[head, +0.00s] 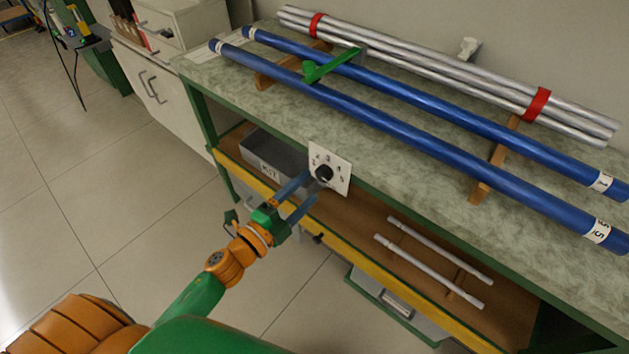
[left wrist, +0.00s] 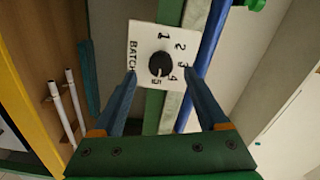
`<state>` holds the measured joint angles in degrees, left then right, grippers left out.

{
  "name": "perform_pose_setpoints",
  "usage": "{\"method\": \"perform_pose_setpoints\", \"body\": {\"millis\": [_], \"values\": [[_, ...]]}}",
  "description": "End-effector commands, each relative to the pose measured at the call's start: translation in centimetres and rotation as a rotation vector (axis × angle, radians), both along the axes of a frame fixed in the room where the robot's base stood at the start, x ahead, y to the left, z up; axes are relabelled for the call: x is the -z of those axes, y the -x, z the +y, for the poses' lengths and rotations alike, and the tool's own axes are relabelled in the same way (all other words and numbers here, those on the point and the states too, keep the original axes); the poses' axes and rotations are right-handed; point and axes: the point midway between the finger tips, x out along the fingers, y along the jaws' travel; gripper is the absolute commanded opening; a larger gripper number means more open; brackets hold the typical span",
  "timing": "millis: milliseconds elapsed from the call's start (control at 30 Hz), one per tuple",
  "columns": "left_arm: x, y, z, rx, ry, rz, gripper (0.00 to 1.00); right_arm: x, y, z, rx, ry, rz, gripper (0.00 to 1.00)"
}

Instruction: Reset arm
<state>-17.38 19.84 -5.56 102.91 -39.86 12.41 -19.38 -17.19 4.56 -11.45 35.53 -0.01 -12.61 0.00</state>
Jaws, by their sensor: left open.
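My left gripper (head: 305,193) reaches in from the lower left of the head view, its blue fingers spread in front of a white dial plate on the bench's front edge. In the left wrist view the open, empty fingers (left wrist: 160,80) point at the plate (left wrist: 143,38), with its round black knob (left wrist: 160,64) between them in the picture. I cannot tell whether the fingers touch the plate. The plate carries numbers and the word BATCH. In the head view the knob (head: 324,173) is seen clear of the fingers. My right gripper is not in view.
Below, a grey bin (head: 275,158) and two white rods (head: 430,270) are on the shelf.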

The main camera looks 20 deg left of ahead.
Motion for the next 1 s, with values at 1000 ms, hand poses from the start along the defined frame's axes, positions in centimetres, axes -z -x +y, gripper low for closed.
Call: {"method": "perform_pose_setpoints", "body": {"millis": [1000], "values": [[26.3,12.6,5.6,-0.528,0.476,0.853,0.76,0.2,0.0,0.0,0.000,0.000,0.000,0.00]]}}
